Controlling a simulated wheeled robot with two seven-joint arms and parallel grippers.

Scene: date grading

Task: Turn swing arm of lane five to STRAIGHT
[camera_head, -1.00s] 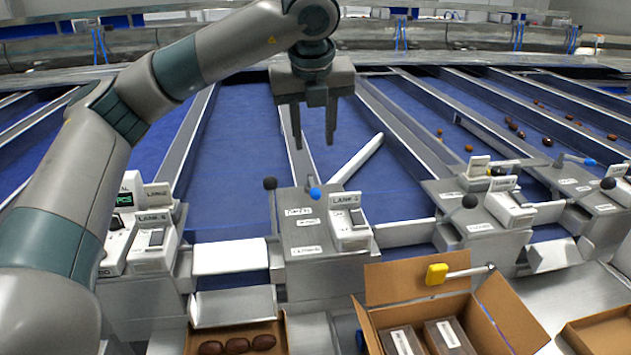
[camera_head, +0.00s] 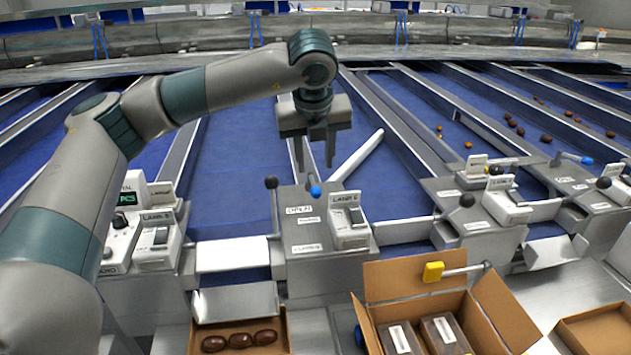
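A grey control box (camera_head: 303,235) stands at the front of the middle lane, with a label plate whose number I cannot read for certain. A blue-knobbed lever (camera_head: 315,191) and a black-knobbed lever (camera_head: 271,183) rise at its back edge. A white swing arm (camera_head: 356,163) lies slanted across the blue belt behind the box, up to the right. My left gripper (camera_head: 315,168) points down with its two fingers apart and empty. Its fingertips appear just above the blue knob; contact cannot be told. My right gripper is not in view.
Similar lane boxes stand at the left (camera_head: 155,240) and right (camera_head: 480,215). More dates (camera_head: 515,128) lie on the right lanes.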

